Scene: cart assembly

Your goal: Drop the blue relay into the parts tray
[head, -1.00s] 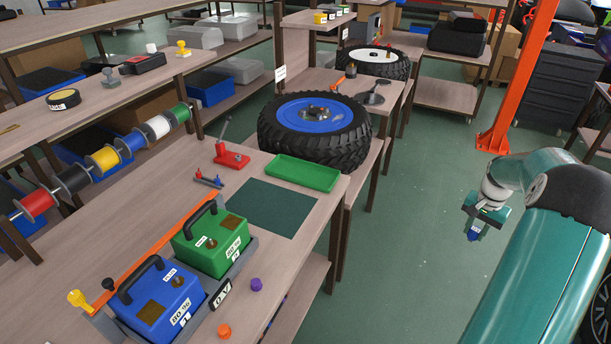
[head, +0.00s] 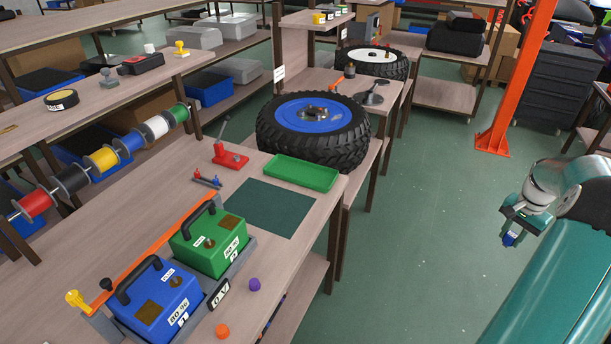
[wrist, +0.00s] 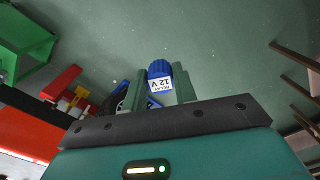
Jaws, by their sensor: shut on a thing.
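The blue relay (wrist: 160,70) has a white label reading "RELAY 12 V" and is held between the two fingers of my gripper (wrist: 158,88) in the wrist view. In the head view my gripper (head: 515,228) is over the open floor at the right, with the blue relay (head: 510,239) pointing down below it. The green tray (head: 302,173), which looks empty, lies on the workbench, well to the left of my gripper. It is the likely parts tray, though it bears no readable label.
The workbench (head: 120,225) holds a dark green mat (head: 268,207), a blue battery (head: 155,305), a green battery (head: 208,245) and a red toggle clamp (head: 230,158). An orange post (head: 512,85) rises at right. The floor between is clear.

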